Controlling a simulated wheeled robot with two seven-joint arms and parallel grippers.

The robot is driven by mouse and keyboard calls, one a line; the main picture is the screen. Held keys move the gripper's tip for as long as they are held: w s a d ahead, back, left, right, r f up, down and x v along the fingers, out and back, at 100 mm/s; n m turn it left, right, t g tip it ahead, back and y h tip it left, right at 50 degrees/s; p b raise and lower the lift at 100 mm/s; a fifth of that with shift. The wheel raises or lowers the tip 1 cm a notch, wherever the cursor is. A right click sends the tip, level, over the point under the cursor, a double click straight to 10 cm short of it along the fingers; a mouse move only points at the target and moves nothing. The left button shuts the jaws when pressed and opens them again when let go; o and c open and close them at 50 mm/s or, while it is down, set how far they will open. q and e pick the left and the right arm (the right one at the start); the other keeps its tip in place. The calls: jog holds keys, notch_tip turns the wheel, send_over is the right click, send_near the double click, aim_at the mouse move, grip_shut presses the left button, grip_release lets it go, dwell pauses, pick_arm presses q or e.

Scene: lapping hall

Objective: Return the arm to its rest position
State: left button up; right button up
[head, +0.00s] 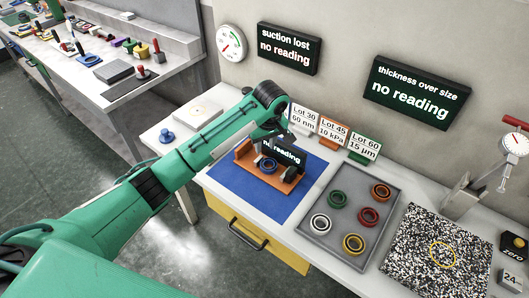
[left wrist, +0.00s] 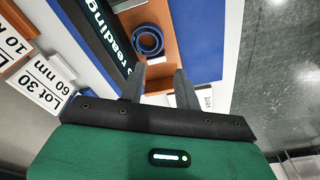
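My left arm reaches in from the lower left over the bench in the head view. Its gripper (head: 278,138) hangs at the back of the orange fixture, partly hidden by the arm. In the left wrist view the two dark fingers of my left gripper (left wrist: 161,82) stand apart with nothing held between them. The orange fixture (head: 292,186) sits on a blue mat (head: 238,187) and carries a small dark display and a blue ring (head: 265,166). The ring also shows beyond the fingers in the left wrist view (left wrist: 148,41). My right gripper is in neither view.
Lot cards (head: 333,130) stand behind the fixture, close to the gripper. A grey tray (head: 318,238) with several coloured rings lies to the right, beside a speckled plate (head: 415,262). A dial gauge stand (head: 465,195) is at far right. Wall displays read "no reading". Open floor lies at left.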

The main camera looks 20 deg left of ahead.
pick_arm(q)
jog(key=shift+r, duration=0.2)
dwell(0.3)
